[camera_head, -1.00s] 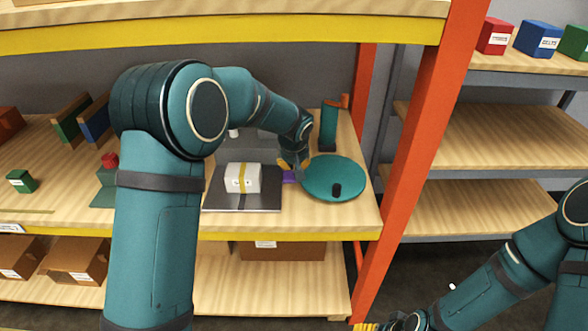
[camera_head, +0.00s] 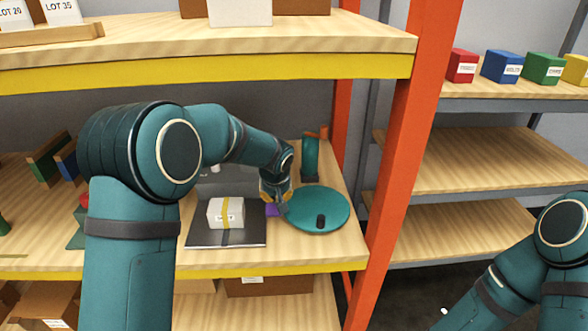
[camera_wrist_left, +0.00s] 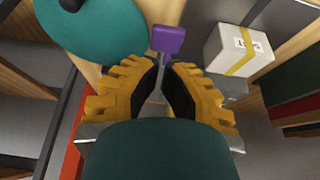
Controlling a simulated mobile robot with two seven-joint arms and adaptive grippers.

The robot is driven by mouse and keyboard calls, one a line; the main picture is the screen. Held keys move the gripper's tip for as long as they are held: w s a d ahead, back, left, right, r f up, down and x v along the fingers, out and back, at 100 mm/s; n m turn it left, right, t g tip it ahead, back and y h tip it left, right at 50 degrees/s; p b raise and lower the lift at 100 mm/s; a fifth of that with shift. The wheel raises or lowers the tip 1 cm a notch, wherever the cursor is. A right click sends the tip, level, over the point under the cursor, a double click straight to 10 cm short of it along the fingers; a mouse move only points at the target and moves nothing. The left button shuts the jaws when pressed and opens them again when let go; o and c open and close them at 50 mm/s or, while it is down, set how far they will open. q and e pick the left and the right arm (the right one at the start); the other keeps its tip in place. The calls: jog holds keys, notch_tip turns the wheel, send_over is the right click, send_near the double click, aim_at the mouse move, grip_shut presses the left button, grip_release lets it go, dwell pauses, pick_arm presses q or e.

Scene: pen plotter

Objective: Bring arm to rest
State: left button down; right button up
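My left arm reaches into the middle shelf in the head view. Its gripper (camera_head: 275,196) hangs above the shelf, between a black plate and a round teal disc (camera_head: 330,200). A small purple piece (camera_head: 272,211) shows just below the gripper. In the left wrist view, the yellow fingers of my left gripper (camera_wrist_left: 163,66) have their tips close together. The purple piece (camera_wrist_left: 169,41) appears just beyond them; I cannot tell if they touch or grip it. My right arm (camera_head: 505,290) is at the lower right, and its gripper is outside the view.
A white box with a yellow band (camera_head: 225,213) sits on the black plate (camera_head: 225,240). A teal upright block (camera_head: 310,158) stands behind the disc. An orange post (camera_head: 390,150) rises right of the shelf. The upper shelf (camera_head: 220,62) lies above my left arm.

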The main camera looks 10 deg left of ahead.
pick_arm(q)
jog(key=s+d+f, duration=0.1)
jog(key=s+f, duration=0.1)
jog(key=f, duration=0.1)
jog(key=s+f+h, duration=0.1)
jog(key=s+f, duration=0.1)
jog(key=f, duration=0.1)
jog(key=s+d+f+m+g+h, duration=0.1)
jog(key=s+f, duration=0.1)
jog(key=f, duration=0.2)
jog(key=shift+d, duration=0.35)
jog(key=s+d+f+h, duration=0.1)
jog(key=s+f, duration=0.3)
jog(key=s, duration=0.4)
jog(key=s+d+f+g+h, duration=0.1)
jog(key=s+d+f, duration=0.2)
jog(key=s, duration=0.6)
jog(key=s+d+f+h, duration=0.1)
jog(key=s+d+f, duration=0.1)
jog(key=s+f, duration=0.4)
jog(key=shift+s+f+m+g, duration=0.3)
jog(key=shift+s+f+g, duration=0.1)
jog(key=shift+s, duration=0.75)
